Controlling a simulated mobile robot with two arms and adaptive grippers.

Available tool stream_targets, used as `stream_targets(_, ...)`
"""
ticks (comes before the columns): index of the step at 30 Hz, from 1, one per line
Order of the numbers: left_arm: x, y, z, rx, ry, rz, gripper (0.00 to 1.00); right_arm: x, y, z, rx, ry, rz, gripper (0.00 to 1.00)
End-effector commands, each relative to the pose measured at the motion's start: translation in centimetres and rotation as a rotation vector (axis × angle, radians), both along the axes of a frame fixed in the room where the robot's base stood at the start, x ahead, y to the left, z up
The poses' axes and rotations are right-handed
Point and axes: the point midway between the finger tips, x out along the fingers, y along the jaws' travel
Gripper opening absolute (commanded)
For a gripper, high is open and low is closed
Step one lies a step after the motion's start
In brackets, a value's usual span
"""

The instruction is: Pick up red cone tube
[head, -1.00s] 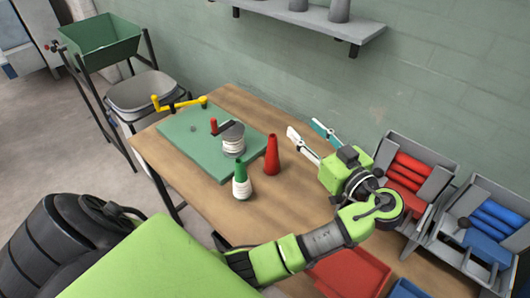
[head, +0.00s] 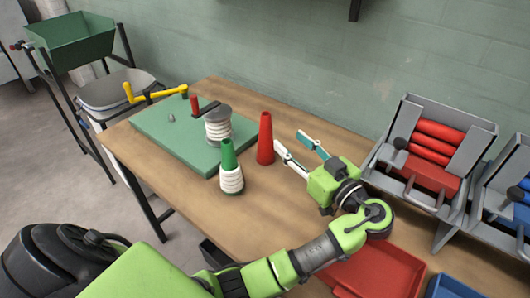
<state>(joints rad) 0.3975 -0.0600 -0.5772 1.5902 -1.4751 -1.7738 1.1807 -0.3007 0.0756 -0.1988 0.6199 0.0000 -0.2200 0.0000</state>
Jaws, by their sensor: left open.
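The red cone tube (head: 265,140) stands upright on the wooden table, beside the green board. My left gripper (head: 289,140) is open and empty, just right of the cone, with its fingers pointing towards the wall and left. Its white finger is close to the cone's right side; I cannot tell whether they touch. A green cone (head: 229,170) wound with white yarn stands nearer, to the left of the red one. My right gripper is not in view.
A green board (head: 165,132) carries a winder with a yellow crank (head: 155,93) and a white yarn spool (head: 217,128). A grey rack (head: 455,145) with red tubes stands at right. A red tray (head: 385,268) lies in front of it.

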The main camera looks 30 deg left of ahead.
Motion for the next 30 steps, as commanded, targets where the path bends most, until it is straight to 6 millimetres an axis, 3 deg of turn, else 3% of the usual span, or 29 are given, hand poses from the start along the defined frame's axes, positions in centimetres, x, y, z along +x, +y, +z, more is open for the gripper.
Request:
stream_targets(5,0.6,1.6,-0.2,0.002,0.000,0.003,0.41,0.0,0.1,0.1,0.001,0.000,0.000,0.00)
stream_targets(15,3.1,7.1,-0.2,0.002,0.001,0.002,0.41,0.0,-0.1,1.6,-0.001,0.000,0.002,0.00)
stream_targets(22,3.9,8.6,0.0,0.001,0.001,0.001,0.41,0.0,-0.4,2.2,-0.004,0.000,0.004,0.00)
stream_targets(30,6.0,11.8,0.2,0.002,0.000,0.002,0.41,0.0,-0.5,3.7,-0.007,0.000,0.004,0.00)
